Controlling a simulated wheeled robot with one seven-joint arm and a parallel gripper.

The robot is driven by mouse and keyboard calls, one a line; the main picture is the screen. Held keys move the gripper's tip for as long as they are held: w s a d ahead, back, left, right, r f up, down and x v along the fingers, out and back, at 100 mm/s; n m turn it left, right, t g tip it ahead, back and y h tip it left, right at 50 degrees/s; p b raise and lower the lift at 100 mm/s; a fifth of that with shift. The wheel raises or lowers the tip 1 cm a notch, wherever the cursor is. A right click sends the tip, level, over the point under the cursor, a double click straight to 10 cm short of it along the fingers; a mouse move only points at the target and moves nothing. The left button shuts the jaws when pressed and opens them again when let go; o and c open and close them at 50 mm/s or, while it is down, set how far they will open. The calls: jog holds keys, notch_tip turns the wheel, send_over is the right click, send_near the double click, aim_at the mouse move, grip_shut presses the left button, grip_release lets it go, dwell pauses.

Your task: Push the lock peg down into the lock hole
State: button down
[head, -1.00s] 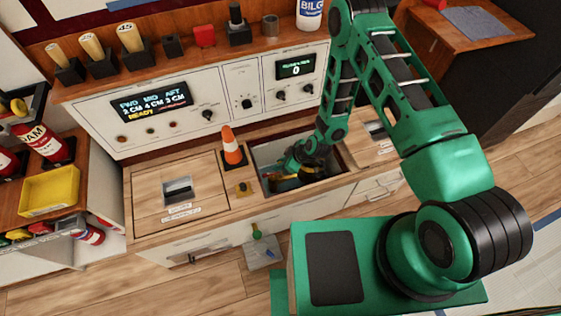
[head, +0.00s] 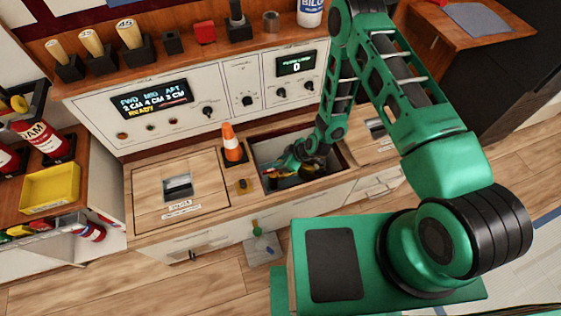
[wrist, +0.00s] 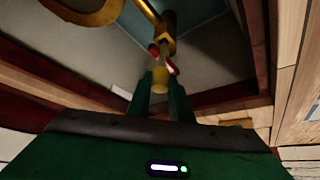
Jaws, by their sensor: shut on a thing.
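My gripper (wrist: 160,85) reaches down into an open bay in the wooden counter. Its two green fingers are shut on a small yellow peg-like piece (wrist: 160,76), which I take to be the lock peg. A red part (wrist: 154,50) shows just beyond the fingertips. A brass-coloured fitting (wrist: 164,38) with a curved arm lies close beyond it. In the head view my gripper (head: 284,168) is inside the bay, small and partly hidden by my arm. I cannot make out the lock hole, nor whether the peg touches it.
The bay's wooden rim (head: 252,160) surrounds my gripper closely. A closed wooden hatch (head: 150,198) lies farther left. The control panel (head: 225,92) rises behind.

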aim_at(281, 172)
jog(key=shift+f, duration=1.8)
jog(key=c, duration=1.5)
grip_release()
jog(key=shift+f, duration=0.1)
jog(key=v, duration=1)
jog(key=shift+s+d+r, duration=0.1)
jog(key=shift+d+r, duration=0.1)
jog(key=shift+r, duration=0.15)
